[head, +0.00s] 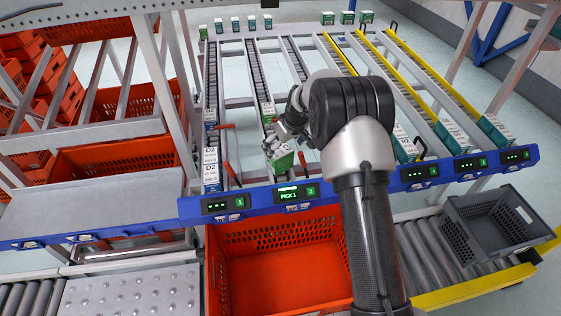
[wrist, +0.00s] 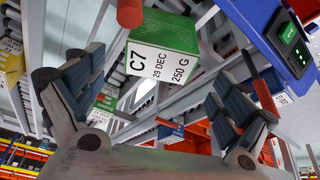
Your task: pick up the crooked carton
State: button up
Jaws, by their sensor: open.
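The crooked carton (head: 283,161) has a green top and a white label side. It sits turned at an angle at the front end of the second lane, just behind the blue rail. In the wrist view the carton (wrist: 165,50) shows the print "C7 29 DEC 250 G" and appears tilted. My gripper (head: 290,132) is just above and behind it in the head view. In the wrist view my gripper (wrist: 155,108) has its two fingers wide apart with nothing between the tips. The carton shows beyond the fingers, and I see no contact.
Another carton (head: 268,112) stands farther up the same lane. Red levers (head: 231,172) stick up beside the lanes. The blue rail (head: 260,201) carries lit displays. An empty orange tote (head: 280,278) stands below it.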

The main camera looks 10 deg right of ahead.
aim_at(281, 150)
jog(key=b+x, duration=0.2)
jog(key=x, duration=0.3)
jog(key=shift+f, duration=0.2)
jog(key=shift+r, duration=0.1)
jog(key=shift+c, duration=0.6)
jog(key=c, duration=1.2)
